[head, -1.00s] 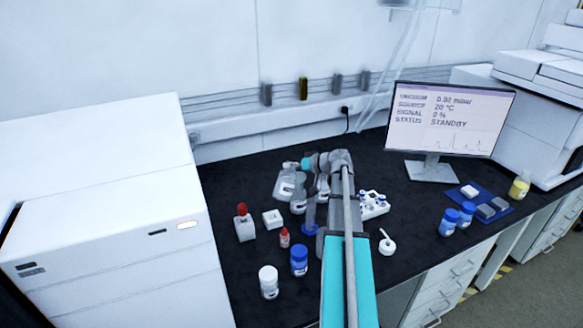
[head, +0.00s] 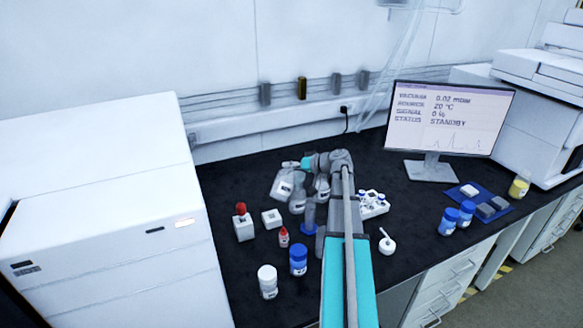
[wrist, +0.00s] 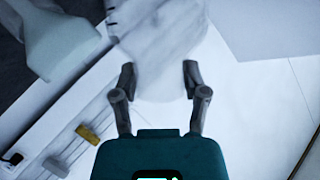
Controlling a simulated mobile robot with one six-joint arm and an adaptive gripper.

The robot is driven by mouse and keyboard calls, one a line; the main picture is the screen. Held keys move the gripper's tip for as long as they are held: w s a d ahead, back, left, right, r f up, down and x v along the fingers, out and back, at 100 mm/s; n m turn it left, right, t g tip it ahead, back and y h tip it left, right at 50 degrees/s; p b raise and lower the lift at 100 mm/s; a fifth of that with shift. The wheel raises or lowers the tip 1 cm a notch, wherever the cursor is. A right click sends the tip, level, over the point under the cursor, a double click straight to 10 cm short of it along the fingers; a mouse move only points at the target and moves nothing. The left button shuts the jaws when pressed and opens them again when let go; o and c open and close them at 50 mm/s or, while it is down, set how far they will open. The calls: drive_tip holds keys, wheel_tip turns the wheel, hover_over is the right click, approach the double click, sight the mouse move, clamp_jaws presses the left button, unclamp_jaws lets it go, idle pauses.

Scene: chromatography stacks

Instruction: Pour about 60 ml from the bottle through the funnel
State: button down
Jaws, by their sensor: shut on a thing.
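The bottle (head: 282,184) is clear or whitish with a pale label and hangs tilted at the back of the bench in the head view. My gripper (wrist: 158,78) is shut on the bottle, which shows large and pale between and beyond the fingers in the wrist view (wrist: 160,45). A clear vessel (head: 297,202) stands just right of and below the bottle in the head view. A pale flared shape (wrist: 58,40), possibly the funnel or a flask, lies left of the bottle in the wrist view. I cannot make out the funnel or any liquid stream clearly.
A monitor (head: 450,120) stands farther right.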

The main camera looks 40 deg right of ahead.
drive_tip(key=shift+d+f+m+y+b, duration=0.2)
drive_tip(key=shift+f+m+y+b, duration=0.2)
drive_tip(key=shift+m+b, duration=0.25)
idle(0.7)
drive_tip(key=shift+w+m+y+b, duration=0.1)
drive_tip(key=shift+m+y+b, duration=0.35)
drive_tip(key=shift+m, duration=0.2)
idle(0.5)
drive_tip(key=shift+d+f+b, duration=0.1)
drive_tip(key=shift+f+b, duration=0.15)
drive_tip(key=shift+b, duration=0.2)
drive_tip(key=shift+d+f+m+y+b, duration=0.2)
drive_tip(key=shift+m+y+b, duration=0.2)
drive_tip(key=shift+m, duration=0.2)
idle(0.4)
drive_tip(key=shift+w+d+m+t+y+b, duration=0.15)
drive_tip(key=shift+m+y+b, duration=0.2)
drive_tip(key=shift+m+b, duration=0.3)
drive_tip(key=shift+s+d+m+t+y+b, duration=0.15)
drive_tip(key=shift+m+y+b, duration=0.25)
drive_tip(key=shift+m, duration=0.45)
idle(2.5)
